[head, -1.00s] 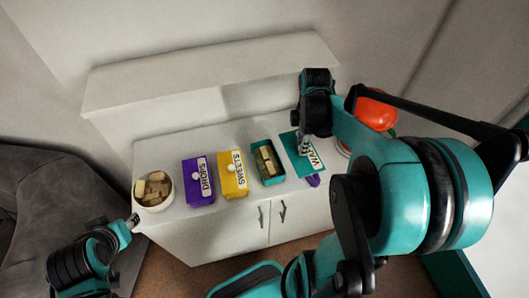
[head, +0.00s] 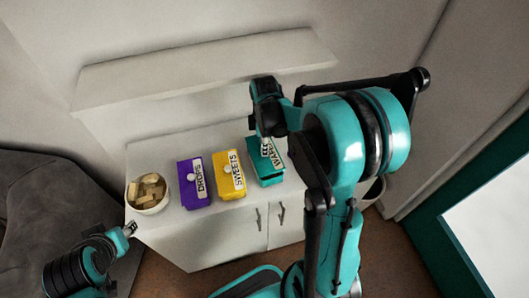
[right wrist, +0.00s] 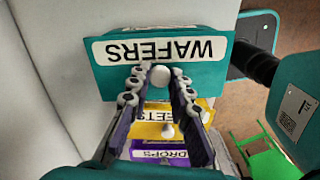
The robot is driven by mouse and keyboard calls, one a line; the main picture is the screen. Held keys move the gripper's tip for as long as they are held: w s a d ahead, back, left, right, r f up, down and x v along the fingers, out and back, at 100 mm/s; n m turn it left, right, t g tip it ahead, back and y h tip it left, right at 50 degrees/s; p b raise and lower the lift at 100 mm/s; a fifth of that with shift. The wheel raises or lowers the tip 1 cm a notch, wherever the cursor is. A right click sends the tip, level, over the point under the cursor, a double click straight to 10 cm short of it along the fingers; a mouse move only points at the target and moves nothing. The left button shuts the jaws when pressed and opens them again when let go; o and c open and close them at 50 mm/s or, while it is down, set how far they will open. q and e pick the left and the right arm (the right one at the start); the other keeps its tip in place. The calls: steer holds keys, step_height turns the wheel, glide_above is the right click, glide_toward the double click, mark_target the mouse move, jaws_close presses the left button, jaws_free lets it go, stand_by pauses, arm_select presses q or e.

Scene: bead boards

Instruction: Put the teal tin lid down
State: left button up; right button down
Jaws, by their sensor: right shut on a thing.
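The teal tin lid (head: 278,161), labelled WAFERS, is over the open-topped teal tin (head: 268,181) on the white cabinet, covering its contents. I cannot tell if it rests fully on the rim. In the right wrist view the lid (right wrist: 105,75) lies flat ahead with its white knob (right wrist: 160,76) between the fingertips. My right gripper (right wrist: 158,84) is shut on that knob; in the head view it (head: 265,138) comes down from above. My left gripper (head: 130,229) is empty near the cabinet's front left corner; its opening is too small to judge.
The yellow SWEETS tin (head: 229,187) stands left of the teal tin, then the purple DROPS tin (head: 194,196), both lidded. A white bowl of pale blocks (head: 148,205) is at the left end. A raised white shelf (head: 190,75) runs behind.

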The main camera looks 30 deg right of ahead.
steer(key=shift+f+b, duration=0.3)
steer(key=shift+f, duration=1.15)
steer(key=shift+f, duration=0.25)
steer(key=c, duration=1.4)
jaws_free()
steer(key=shift+r, duration=0.1)
